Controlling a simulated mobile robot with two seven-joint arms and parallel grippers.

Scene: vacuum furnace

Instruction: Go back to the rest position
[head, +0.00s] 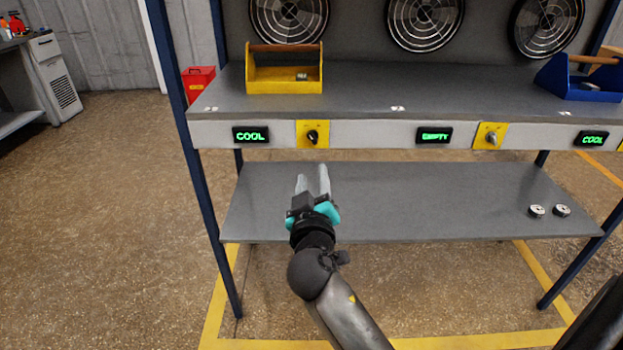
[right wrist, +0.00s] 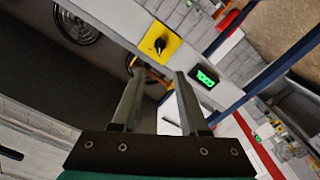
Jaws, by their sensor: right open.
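My right gripper (head: 312,177) is open with nothing between its fingers. In the head view it is in front of the cooling bench, below the front panel and over the left part of the lower shelf. In the right wrist view the two fingers (right wrist: 156,82) are apart, pointing towards a yellow plate with a black knob (right wrist: 160,43). My left gripper is out of the head view.
The bench's upper shelf (head: 365,97) bears a yellow tray (head: 284,88) and a blue tray (head: 581,90). Two small round parts (head: 549,211) lie on the lower shelf (head: 430,195) at right. A red bin (head: 197,84) stands behind. The floor (head: 90,220) at left is clear.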

